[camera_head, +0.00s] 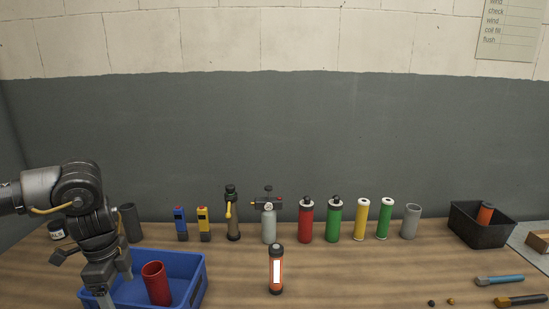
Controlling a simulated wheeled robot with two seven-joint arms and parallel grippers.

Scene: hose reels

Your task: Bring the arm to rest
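My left arm comes in from the left, and its gripper (103,297) points down over the left part of the blue bin (196,281). The fingertips are near the bottom edge of the view, and I cannot tell whether they are open or shut. A red cup-like cylinder (157,285) stands slightly tilted inside the blue bin, to the right of the gripper and apart from it. My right arm and gripper are not in view.
Upright along the wall are a blue device (181,223), a yellow device (203,224), a grey bottle (269,224), a red bottle (306,222) and several other cylinders. An orange-black canister (276,270) stands in front. A black bin (480,229) and tools (500,280) lie right.

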